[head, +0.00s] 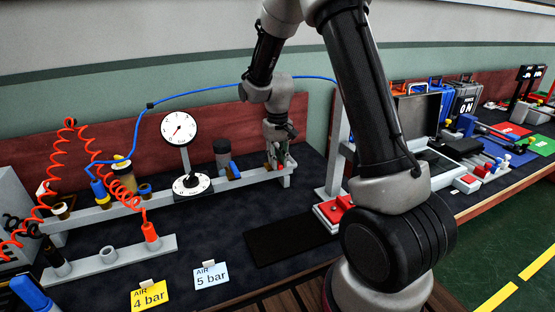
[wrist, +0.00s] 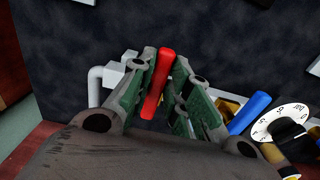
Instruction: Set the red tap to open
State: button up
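The red tap's lever (wrist: 158,85) shows in the wrist view as a straight red bar between the two fingers of my gripper (wrist: 165,68). The left finger is close beside the lever, perhaps touching it. A narrow gap shows on the right side, so the fingers look partly open around it. In the head view my gripper (head: 278,163) points down at the right end of the grey pipe rail (head: 262,177). There it hides the red tap. The tap's valve body is mostly hidden behind the fingers in the wrist view.
A blue tap lever (wrist: 249,113) and a white dial (wrist: 283,124) stand right of my gripper in the wrist view. In the head view a tall gauge (head: 179,128), a blue hose (head: 205,91) and an orange coiled hose (head: 47,190) are left. A black mat (head: 290,240) lies clear in front.

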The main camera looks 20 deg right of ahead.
grip_shut()
jog(key=shift+a, duration=0.1)
jog(key=shift+w+a+m, duration=0.9)
jog(key=shift+w+m, duration=0.05)
jog(key=shift+m, duration=2.05)
jog(key=shift+w+a+m, duration=0.9)
jog(key=shift+m, duration=2.1)
jog(key=shift+w+a+m, duration=0.9)
jog(key=shift+w+m, duration=0.05)
jog(key=shift+m, duration=2.05)
jog(key=shift+w, duration=0.1)
jog(key=o, duration=0.7)
grip_release()
